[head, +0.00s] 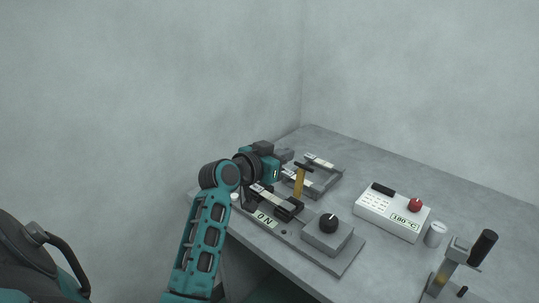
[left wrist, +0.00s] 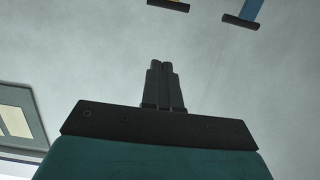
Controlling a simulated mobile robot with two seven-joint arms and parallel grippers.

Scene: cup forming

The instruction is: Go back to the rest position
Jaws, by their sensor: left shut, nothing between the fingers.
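My left gripper (head: 288,155) is at the end of the teal arm that comes up from the bottom of the head view. It is over the back left part of the grey table (head: 390,165), near the machine with the knob. In the left wrist view its two dark fingers (left wrist: 165,85) are together with nothing between them. My right gripper is not in view. My left arm and gripper hide part of the machine and the table's left edge.
A white control box (head: 392,212), a metal cup (head: 435,235) and a black-handled lever device (head: 483,249) stand at right.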

